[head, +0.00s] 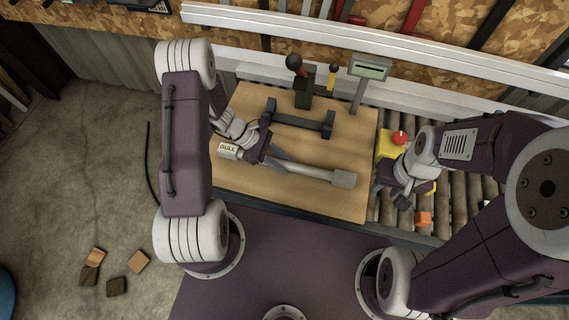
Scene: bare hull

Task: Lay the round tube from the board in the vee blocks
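A pale round tube (312,171) lies low across the front of the wooden board (350,207), its right end at a grey block (344,180). Its left part is hidden by my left gripper. The dark vee blocks (300,121) stand behind it on the board, joined by a bar, and look empty. My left gripper (279,161) is over the tube's left part with its fingers apart; I cannot tell whether it touches the tube. My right gripper (390,197) is open and empty, right of the board above the rollers.
A grey display on a post (369,68) is behind right. A yellow box with a red button (399,138) is beside my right arm. An orange block (423,218) lies on the rollers.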

